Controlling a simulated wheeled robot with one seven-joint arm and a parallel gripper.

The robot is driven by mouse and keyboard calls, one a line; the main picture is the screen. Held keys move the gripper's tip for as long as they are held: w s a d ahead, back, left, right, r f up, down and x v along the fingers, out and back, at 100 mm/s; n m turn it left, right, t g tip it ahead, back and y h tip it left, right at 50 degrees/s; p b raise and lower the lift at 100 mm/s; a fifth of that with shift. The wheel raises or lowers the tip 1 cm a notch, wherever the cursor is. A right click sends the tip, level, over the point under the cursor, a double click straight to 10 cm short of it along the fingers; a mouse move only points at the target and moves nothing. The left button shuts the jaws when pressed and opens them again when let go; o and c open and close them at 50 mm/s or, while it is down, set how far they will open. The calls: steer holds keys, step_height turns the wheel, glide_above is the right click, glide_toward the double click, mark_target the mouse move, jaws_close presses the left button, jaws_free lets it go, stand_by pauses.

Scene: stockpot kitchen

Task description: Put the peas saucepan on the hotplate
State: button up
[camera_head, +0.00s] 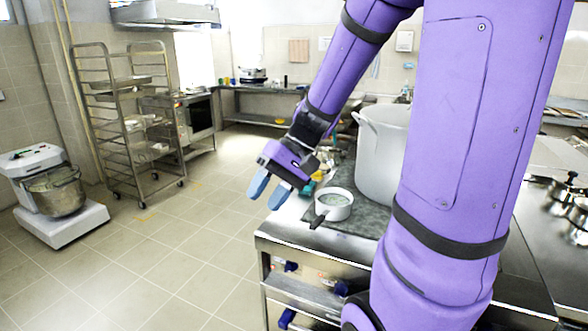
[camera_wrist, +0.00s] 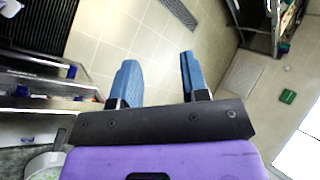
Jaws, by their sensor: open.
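A small white saucepan (camera_head: 335,205) with a dark handle stands on the grey speckled worktop (camera_head: 372,222), near its front left edge. Its contents look pale green. Its rim, with green inside, also shows at the bottom left of the wrist view (camera_wrist: 44,166). My gripper (camera_head: 268,189) is open and empty, with blue fingers, to the left of the saucepan and above its level, out past the worktop's edge. In the wrist view its fingers (camera_wrist: 158,68) stand apart over the tiled floor. I cannot make out the hotplate for certain.
A large pale stockpot (camera_head: 383,155) stands just behind and right of the saucepan. Small items lie behind the saucepan. Shiny lidded pans (camera_head: 570,190) stand at the far right. A wire rack trolley (camera_head: 128,125) and a mixer (camera_head: 50,195) stand left across open floor.

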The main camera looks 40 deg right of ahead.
steer(key=s+a+r+n+t+h, duration=0.2)
steer(key=s+r+n+t+h, duration=0.1)
steer(key=s+r+h, duration=0.5)
steer(key=shift+s+r+n+t, duration=0.3)
steer(key=shift+s+r+t, duration=0.45)
steer(key=shift+s, duration=0.25)
steer(key=shift+f, duration=0.15)
